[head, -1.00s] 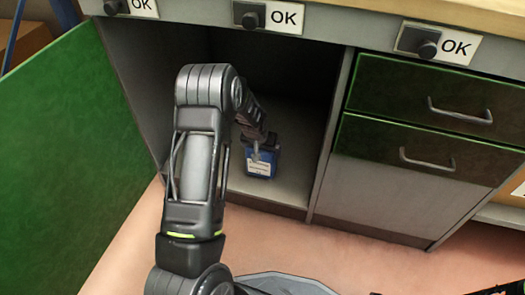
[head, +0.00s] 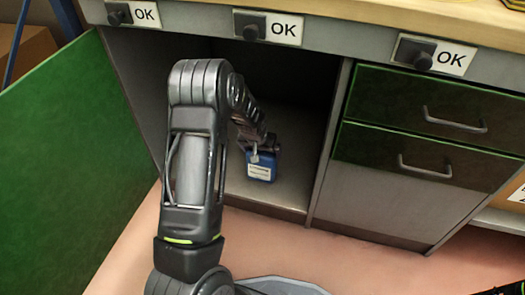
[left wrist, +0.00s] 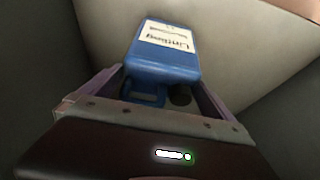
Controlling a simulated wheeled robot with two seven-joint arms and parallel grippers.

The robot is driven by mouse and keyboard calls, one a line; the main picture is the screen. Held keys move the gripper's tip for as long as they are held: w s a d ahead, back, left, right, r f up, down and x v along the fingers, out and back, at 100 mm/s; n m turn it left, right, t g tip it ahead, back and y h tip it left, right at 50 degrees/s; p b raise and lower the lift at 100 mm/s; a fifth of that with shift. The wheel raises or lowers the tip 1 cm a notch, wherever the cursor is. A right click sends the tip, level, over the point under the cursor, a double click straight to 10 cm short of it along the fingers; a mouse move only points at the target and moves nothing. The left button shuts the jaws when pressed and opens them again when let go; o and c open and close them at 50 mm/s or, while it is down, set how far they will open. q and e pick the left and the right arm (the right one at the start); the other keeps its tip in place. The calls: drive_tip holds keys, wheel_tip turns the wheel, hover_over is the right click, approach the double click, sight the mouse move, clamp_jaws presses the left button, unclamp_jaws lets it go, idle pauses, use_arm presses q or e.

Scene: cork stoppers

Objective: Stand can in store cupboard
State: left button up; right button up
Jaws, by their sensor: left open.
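The can (head: 261,167) is blue with a white label and stands on the floor of the open store cupboard (head: 285,199), near its front. My left gripper (head: 257,149) reaches into the cupboard at the can's top. In the left wrist view the blue can (left wrist: 163,62) shows just ahead of my left gripper (left wrist: 152,92), its handle end between the open fingers. I cannot tell whether either finger touches it. The cupboard's back is dark and partly hidden by my arm. My right gripper is not clearly seen.
The green cupboard door (head: 75,165) stands wide open at the left. Green-fronted drawers (head: 430,120) with metal handles flank the cupboard at the right. A worktop edge (head: 370,16) and several OK-labelled knobs run above.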

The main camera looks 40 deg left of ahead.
use_arm(q)
drive_tip(key=p+v, duration=0.2)
drive_tip(key=v, duration=0.5)
drive_tip(key=shift+r+p, duration=0.1)
drive_tip(key=shift+p, duration=0.2)
drive_tip(key=shift+s+d+r, duration=0.1)
drive_tip(key=shift+s+r, duration=0.1)
drive_tip(key=shift+r, duration=0.2)
drive_tip(key=s+d+f+h, duration=0.1)
drive_tip(key=s+d+f, duration=0.25)
drive_tip(key=d, duration=0.35)
drive_tip(key=s+d+f+m+g+h, duration=0.1)
drive_tip(key=s+d+f, duration=0.2)
drive_tip(key=d+f, duration=0.3)
drive_tip(key=s+d+f+h, duration=0.1)
drive_tip(key=s+d+f, duration=0.2)
drive_tip(key=d, duration=0.4)
drive_tip(key=s+d+f+g+h, duration=0.1)
drive_tip(key=s+d+f+h, duration=0.1)
drive_tip(key=s+d, duration=1)
drive_tip(key=shift+s+d+f+g, duration=0.3)
drive_tip(key=shift+s+d, duration=0.1)
drive_tip(key=shift+d, duration=0.1)
drive_tip(key=shift+c, duration=0.3)
